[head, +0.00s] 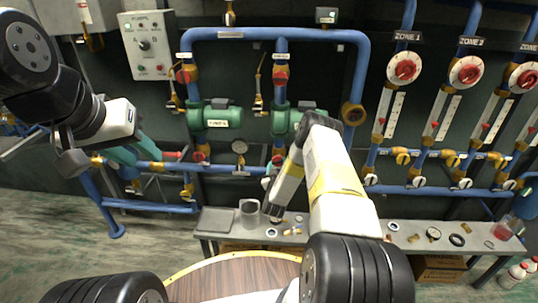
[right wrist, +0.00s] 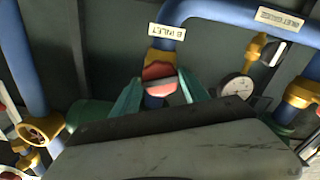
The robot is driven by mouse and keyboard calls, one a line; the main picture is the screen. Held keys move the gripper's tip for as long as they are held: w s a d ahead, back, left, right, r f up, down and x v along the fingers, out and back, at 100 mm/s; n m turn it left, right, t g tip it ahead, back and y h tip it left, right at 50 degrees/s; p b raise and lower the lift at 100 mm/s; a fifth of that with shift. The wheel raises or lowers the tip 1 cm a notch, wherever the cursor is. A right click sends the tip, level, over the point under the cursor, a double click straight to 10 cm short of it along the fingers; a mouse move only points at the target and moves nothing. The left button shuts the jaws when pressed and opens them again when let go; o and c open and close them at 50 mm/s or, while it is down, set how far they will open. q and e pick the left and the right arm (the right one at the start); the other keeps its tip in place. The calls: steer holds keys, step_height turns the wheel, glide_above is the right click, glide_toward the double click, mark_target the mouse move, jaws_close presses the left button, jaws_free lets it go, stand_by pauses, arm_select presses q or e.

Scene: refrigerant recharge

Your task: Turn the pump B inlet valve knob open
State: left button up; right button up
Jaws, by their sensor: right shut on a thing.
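The pump B inlet valve knob (right wrist: 158,72) is red with a pale bar lying roughly crosswise to its pipe. It sits under a "B INLET" label (right wrist: 167,39) in the right wrist view. My right gripper (right wrist: 160,90) has its two green fingers on either side of this knob and is shut on it. In the head view the knob (head: 277,160) is partly hidden by my right gripper (head: 270,178). My left gripper (head: 137,151) is at the left of the head view, its green fingers apart and empty, in front of blue pipes.
Pump B (head: 289,122) and pump A (head: 222,116) stand on the blue pipes above. Zone valves (head: 404,68) line the right wall. A bench (head: 215,222) with small parts stands below.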

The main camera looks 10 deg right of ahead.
steer(key=shift+a+n, duration=0.15)
steer(key=shift+n, duration=3.15)
steer(key=shift+d+n, duration=0.2)
steer(key=shift+n, duration=1)
steer(key=n, duration=0.3)
steer(key=shift+a+n, duration=0.2)
steer(key=shift+n, duration=0.1)
steer(key=o, duration=1.4)
steer(key=shift+d, duration=0.2)
steer(key=shift+o, duration=0.2)
steer(key=shift+s, duration=0.1)
